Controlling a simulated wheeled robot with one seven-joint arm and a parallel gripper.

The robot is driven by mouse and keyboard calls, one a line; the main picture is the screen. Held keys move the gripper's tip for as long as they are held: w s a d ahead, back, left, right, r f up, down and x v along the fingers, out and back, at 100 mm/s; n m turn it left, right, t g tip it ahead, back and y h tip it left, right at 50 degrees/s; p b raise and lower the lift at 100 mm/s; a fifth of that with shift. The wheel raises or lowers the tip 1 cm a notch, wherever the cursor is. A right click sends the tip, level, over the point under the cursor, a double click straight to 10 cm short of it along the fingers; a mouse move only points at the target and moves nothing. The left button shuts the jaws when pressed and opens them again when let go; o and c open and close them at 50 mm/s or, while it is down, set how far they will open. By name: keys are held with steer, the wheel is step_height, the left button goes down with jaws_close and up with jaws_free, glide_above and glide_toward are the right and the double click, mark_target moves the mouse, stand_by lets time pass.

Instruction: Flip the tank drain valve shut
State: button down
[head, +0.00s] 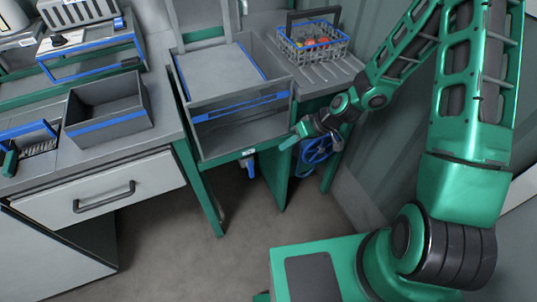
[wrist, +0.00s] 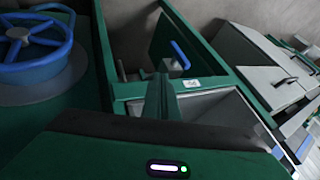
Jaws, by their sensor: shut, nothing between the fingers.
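The drain valve shows as a small blue lever (head: 250,170) below the front edge of the grey tank (head: 240,138), pointing roughly downward in the head view. In the wrist view the blue lever (wrist: 180,54) stands slanted beside a green panel, beyond my fingers. My gripper (head: 288,143) is at the tank's front right corner, to the right of the lever and apart from it. In the wrist view my gripper (wrist: 161,90) is shut and empty. The valve body behind the lever is mostly hidden.
A blue handwheel (head: 317,150) is close to my gripper, also large at left in the wrist view (wrist: 38,38). A wire basket of tomatoes (head: 315,42) stands behind. A drawer cabinet (head: 100,192) is at left. The floor (head: 165,235) in front is clear.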

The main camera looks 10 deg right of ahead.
mark_target(251, 169)
steer(key=w+a+f, duration=0.1)
steer(key=a+f, duration=0.6)
steer(key=a, duration=0.2)
steer(key=shift+a+f, duration=0.2)
steer(key=shift+f, duration=0.2)
steer(key=shift+w+d, duration=0.1)
steer(key=shift+d, duration=0.1)
